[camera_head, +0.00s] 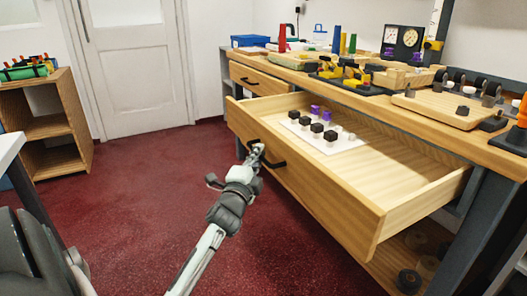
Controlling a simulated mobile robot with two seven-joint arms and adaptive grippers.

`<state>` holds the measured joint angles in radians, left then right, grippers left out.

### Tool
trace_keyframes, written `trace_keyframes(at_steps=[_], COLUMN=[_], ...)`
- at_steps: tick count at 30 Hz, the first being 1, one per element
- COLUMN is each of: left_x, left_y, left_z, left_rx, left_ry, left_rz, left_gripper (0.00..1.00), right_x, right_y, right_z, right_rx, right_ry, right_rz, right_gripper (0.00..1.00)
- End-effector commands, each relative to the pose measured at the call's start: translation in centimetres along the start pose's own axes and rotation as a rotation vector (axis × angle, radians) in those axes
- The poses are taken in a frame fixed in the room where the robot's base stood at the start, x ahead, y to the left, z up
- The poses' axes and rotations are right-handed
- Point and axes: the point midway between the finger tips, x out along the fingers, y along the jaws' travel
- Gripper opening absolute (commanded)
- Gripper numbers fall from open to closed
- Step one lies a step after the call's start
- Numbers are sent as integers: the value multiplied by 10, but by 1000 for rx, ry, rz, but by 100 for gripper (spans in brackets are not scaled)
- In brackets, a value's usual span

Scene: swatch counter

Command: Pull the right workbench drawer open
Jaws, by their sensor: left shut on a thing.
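The right workbench drawer (320,196) stands pulled well out from under the workbench top in the head view. Its wooden front faces me and its inside is in plain sight. My left gripper (258,153) is shut on the drawer's black handle (272,161) at the handle's far end. The gripper partly hides that end of the handle. My right gripper is not in view.
The drawer holds a white board (330,140) with black and purple blocks. The left drawer (256,81) looks shut. The workbench top (420,109) is crowded. A wooden shelf (46,127) stands at the left; red floor (150,190) is clear between.

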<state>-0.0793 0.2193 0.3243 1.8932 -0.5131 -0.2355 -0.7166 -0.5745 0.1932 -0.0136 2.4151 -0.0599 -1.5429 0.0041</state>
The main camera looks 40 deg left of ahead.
Motion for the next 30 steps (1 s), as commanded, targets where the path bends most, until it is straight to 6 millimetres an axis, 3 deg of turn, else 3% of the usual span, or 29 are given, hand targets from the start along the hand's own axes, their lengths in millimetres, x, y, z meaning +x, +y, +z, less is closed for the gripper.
trace_keyframes(at_steps=[11, 12, 17, 26, 30], left_x=[-1, -1, -1, -2, -13], left_y=[0, 0, 0, 0, 1], left_z=[0, 0, 0, 1, 1], left_rx=[-1, -1, 0, 0, -1], left_ry=[1, 1, 1, 0, 0], left_rz=[1, 1, 1, 0, 2], left_gripper=[0, 11, 31, 32, 32], right_x=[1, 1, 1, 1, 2], right_y=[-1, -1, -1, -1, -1], right_z=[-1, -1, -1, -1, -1], right_rx=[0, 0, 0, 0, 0], right_ry=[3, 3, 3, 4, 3], right_rz=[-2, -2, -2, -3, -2], right_gripper=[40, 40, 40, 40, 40])
